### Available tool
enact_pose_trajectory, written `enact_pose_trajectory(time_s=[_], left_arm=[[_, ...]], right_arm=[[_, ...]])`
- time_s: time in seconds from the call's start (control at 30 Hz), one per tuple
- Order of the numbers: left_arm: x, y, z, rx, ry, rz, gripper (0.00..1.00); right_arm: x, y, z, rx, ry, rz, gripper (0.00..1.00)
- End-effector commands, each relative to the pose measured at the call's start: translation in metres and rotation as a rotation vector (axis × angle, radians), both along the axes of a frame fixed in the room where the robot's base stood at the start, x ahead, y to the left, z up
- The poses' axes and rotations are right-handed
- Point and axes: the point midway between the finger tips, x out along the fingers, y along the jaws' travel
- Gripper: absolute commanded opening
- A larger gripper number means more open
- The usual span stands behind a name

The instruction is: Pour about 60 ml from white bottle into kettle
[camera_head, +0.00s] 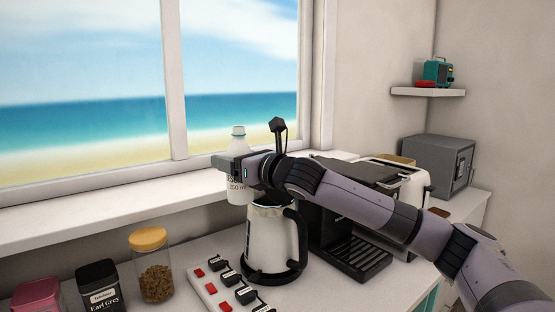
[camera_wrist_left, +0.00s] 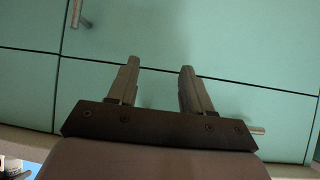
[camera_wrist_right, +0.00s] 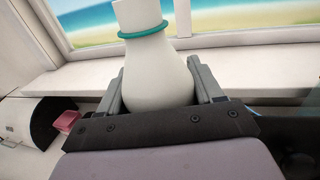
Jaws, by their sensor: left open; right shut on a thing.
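The white bottle (camera_head: 238,185) is upright in the head view, just behind and above the kettle. My right gripper (camera_head: 236,163) is shut around its upper body, and the arm hides part of it. In the right wrist view the bottle (camera_wrist_right: 158,75) stands between the two fingers, with a teal ring around its neck. The white kettle (camera_head: 272,240) has a black handle and base and stands on the counter below my right wrist. My wrist hides part of its top. My left gripper (camera_wrist_left: 157,85) is open and empty in front of teal cabinet doors.
A power strip (camera_head: 225,290) with red switches lies left of the kettle. A jar with a yellow lid (camera_head: 150,265), a black Earl Grey tin (camera_head: 100,287) and a pink tin (camera_head: 38,296) stand further left. A black coffee machine (camera_head: 350,245), a toaster (camera_head: 405,185) and a grey safe (camera_head: 438,165) stand right.

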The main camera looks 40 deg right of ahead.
Motion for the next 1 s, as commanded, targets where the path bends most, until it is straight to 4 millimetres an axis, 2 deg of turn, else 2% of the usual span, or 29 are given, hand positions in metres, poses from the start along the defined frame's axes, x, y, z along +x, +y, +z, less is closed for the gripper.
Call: enact_pose_trajectory(time_s=[0.57,1.0], left_arm=[[-0.0003,-0.0003,-0.0001,0.0,0.001,-0.001,0.5],[-0.0004,-0.0002,0.0,0.0,0.001,-0.001,0.5]], right_arm=[[0.0008,-0.0017,0.0014,0.042,0.008,-0.002,0.29],[0.0019,-0.0087,0.0074,0.283,0.055,-0.002,0.29]])
